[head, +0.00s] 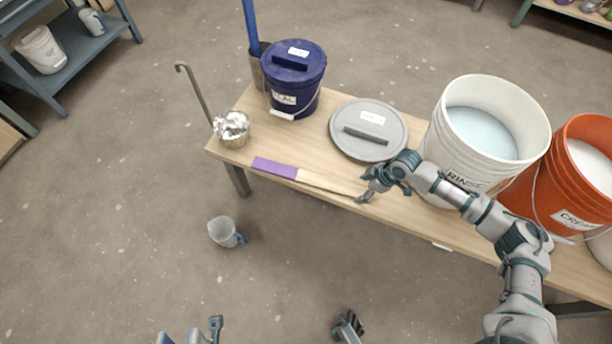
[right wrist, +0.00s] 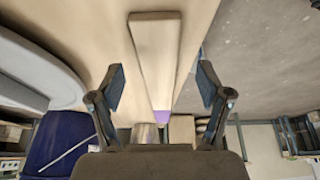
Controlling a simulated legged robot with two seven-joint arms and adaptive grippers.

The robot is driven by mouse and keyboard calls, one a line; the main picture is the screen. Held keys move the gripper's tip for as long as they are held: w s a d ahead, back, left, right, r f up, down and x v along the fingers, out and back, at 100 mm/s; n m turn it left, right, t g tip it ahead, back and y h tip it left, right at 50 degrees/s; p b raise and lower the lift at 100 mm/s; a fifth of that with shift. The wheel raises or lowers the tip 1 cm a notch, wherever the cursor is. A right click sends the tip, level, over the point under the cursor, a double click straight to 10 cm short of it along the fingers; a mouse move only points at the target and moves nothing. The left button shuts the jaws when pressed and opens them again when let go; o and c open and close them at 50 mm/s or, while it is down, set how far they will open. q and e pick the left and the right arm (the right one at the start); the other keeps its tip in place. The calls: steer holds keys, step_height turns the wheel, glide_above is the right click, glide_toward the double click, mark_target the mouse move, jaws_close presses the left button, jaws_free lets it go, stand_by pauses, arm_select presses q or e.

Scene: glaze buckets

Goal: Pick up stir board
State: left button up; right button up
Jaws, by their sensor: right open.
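The stir board is a flat pale wooden strip (head: 325,186) with a purple end (head: 275,168), lying along the table's front edge. My right gripper (head: 367,190) is open at the board's bare wooden end, at the right. In the right wrist view, the fingers (right wrist: 160,90) stand apart on either side of the board (right wrist: 155,60), with gaps on both sides. The purple end (right wrist: 162,116) points away. Dark grey parts of mine, seemingly my left gripper (head: 215,328), show at the bottom edge, mostly cut off, with its jaw state unclear.
A grey lid (head: 385,145) lies just behind the board. A white rinse bucket (head: 445,150) and orange bucket (head: 530,180) stand right. A grey cup (head: 221,232) is on the floor.

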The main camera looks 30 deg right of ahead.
mark_target(359, 192)
steer(key=f, duration=0.3)
steer(key=shift+w, duration=0.3)
steer(key=shift+d+r, duration=0.1)
steer(key=shift+r, duration=0.2)
steer(key=shift+c, duration=0.2)
steer(key=shift+a, duration=0.3)
steer(key=c, duration=1.2)
jaws_close()
steer(key=shift+d, duration=0.15)
